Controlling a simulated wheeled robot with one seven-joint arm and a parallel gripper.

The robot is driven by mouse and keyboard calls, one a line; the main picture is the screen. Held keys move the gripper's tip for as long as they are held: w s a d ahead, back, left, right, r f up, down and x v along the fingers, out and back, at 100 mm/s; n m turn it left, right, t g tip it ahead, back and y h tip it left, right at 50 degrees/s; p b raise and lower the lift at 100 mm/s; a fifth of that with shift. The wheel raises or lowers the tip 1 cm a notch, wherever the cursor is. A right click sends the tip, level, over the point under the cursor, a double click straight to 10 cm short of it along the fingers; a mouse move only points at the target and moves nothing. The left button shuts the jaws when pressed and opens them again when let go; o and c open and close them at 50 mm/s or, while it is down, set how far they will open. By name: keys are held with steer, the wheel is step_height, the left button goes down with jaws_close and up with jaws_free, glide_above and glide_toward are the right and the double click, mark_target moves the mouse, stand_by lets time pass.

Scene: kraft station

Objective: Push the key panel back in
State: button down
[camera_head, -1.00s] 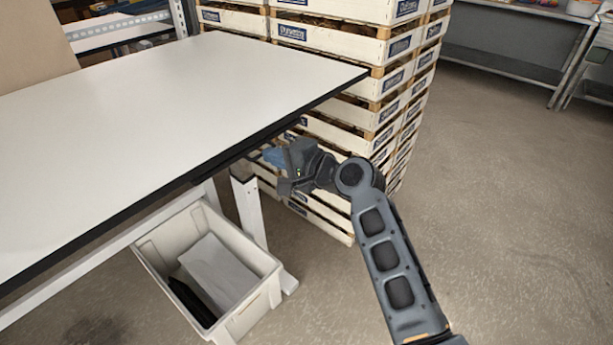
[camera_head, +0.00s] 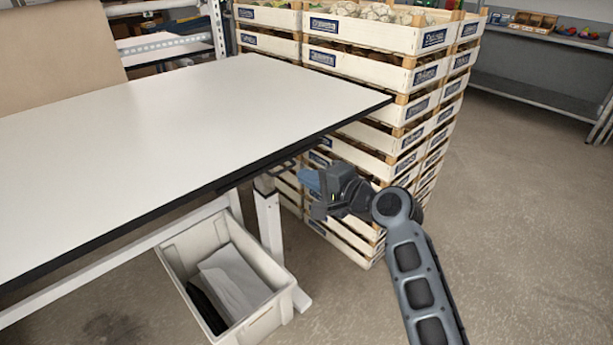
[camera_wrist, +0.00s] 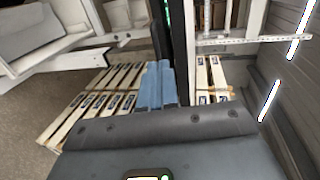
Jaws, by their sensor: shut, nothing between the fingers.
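A thin dark frame-like piece (camera_head: 278,171) juts out from under the front edge of the white table (camera_head: 200,110). It may be the key panel; it is too small to be sure. My gripper (camera_head: 308,182) is shut and empty, just right of this piece and below the table edge. A small gap seems to lie between them. In the wrist view the blue fingers (camera_wrist: 156,85) are together beside a dark upright strip, probably the table's edge. I cannot make out the key panel in the wrist view.
A tall stack of white crates (camera_head: 375,75) stands close behind my gripper. A pale grey bin (camera_head: 268,322) sits on the floor under the table, beside a white table leg (camera_head: 269,225). The floor to the right is clear. Shelves stand at the back.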

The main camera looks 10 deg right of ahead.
steer(key=v, duration=0.9)
steer(key=s+d+f+n+t+h, duration=0.1)
steer(key=s+d+f+h, duration=0.25)
steer(key=s+f, duration=0.55)
steer(key=s+d+f+n+h, duration=0.1)
steer(key=s+d+f+h, duration=0.3)
steer(key=s, duration=0.9)
steer(key=s+r+n+h, duration=0.1)
steer(key=s+r+n, duration=0.3)
steer(key=s, duration=0.8)
steer(key=s+d+r+n+t+h, duration=0.1)
steer(key=s+r+n, duration=0.3)
steer(key=s, duration=0.9)
step_height(320, 180, up, 2)
steer(key=shift+r+n+b, duration=0.25)
steer(key=shift+n+b, duration=0.05)
steer(key=shift+b, duration=0.05)
steer(key=shift+s+d, duration=0.1)
steer(key=shift+d, duration=0.05)
